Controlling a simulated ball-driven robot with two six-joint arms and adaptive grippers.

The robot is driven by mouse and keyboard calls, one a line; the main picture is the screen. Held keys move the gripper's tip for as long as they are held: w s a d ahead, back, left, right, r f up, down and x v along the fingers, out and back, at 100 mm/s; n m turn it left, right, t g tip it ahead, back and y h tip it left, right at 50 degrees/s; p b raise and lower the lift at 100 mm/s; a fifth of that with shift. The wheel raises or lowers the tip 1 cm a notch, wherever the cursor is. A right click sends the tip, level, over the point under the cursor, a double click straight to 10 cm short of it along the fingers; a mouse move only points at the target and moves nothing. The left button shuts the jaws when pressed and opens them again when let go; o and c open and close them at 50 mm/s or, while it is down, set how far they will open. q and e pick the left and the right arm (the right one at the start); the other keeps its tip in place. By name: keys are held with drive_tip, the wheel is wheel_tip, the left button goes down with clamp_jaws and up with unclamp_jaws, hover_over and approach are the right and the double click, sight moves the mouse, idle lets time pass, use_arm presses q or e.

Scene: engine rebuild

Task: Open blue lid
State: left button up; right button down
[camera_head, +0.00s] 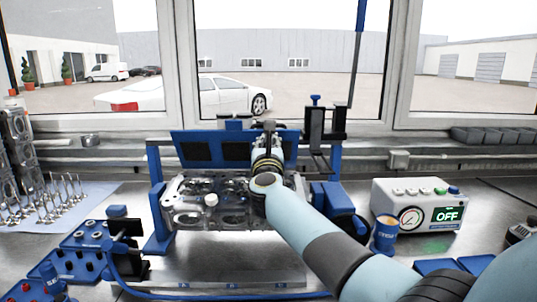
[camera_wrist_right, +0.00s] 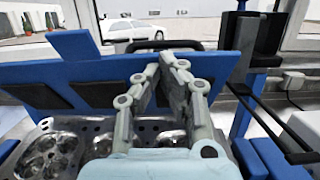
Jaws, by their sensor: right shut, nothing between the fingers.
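The blue lid (camera_head: 212,146), a panel with dark inset pads, stands raised and tilted along the back edge of the fixture, behind the metal cylinder head (camera_head: 200,212). In the right wrist view the lid (camera_wrist_right: 95,68) spans behind my fingers, and a dark bar (camera_wrist_right: 196,44) shows at its top edge. My right gripper (camera_head: 268,130) reaches over the cylinder head in front of the lid's right half. Its fingers (camera_wrist_right: 174,62) are shut and empty, pointing at the lid near the bar. I cannot tell whether they touch it. My left gripper is not in view.
A gauge box (camera_head: 421,205) reading OFF and a blue cup (camera_head: 385,234) stand right of the fixture. A blue post with a black clamp (camera_head: 325,125) rises behind right. Blue blocks (camera_head: 85,248) stand front left. Valves (camera_head: 62,195) stand on a pale mat at left.

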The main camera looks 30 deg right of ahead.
drive_tip(key=shift+w+d+r, duration=0.65)
drive_tip(key=shift+w+r, duration=0.15)
drive_tip(key=shift+w, duration=0.15)
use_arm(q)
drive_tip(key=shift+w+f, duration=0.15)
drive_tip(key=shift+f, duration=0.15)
use_arm(e)
drive_tip(key=shift+w+r, duration=0.1)
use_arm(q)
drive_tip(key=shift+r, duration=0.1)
use_arm(e)
drive_tip(key=shift+a, duration=0.1)
